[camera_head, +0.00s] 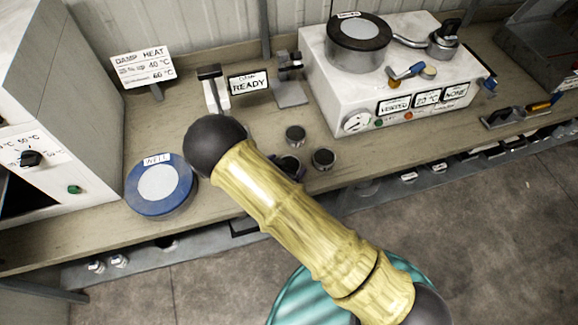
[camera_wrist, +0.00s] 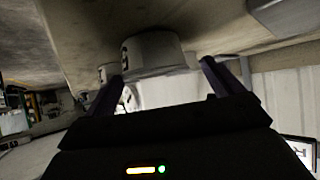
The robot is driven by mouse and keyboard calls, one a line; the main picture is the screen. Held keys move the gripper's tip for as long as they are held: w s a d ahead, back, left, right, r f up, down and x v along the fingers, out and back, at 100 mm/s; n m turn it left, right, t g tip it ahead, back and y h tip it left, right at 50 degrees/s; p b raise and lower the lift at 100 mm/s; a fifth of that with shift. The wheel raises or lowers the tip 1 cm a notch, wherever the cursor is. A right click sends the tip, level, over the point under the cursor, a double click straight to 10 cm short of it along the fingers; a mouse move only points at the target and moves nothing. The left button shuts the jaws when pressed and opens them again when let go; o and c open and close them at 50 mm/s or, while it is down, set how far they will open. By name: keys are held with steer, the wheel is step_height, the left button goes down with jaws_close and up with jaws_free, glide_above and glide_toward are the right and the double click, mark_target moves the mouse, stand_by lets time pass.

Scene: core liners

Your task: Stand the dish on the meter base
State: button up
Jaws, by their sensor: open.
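My gripper, mostly hidden there, shows dark purple beside the left dish. In the wrist view my gripper (camera_wrist: 164,80) is open, with a pale marked cylinder (camera_wrist: 155,52) ahead between its fingers.
A white apparatus (camera_head: 350,95) with a dark-rimmed drum (camera_head: 359,40) stands at the back right. A white cabinet (camera_head: 70,100) borders the left. Bare bench lies between the base and dishes.

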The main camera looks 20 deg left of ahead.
mark_target(289, 165)
steer(key=shift+p+x, duration=0.65)
steer(key=shift+x, duration=1.2)
steer(key=shift+s+d+f, duration=0.1)
steer(key=shift+d+f, duration=0.05)
steer(key=c, duration=1.2)
steer(key=shift+r+b, duration=1.3)
steer(key=shift+r, duration=3.7)
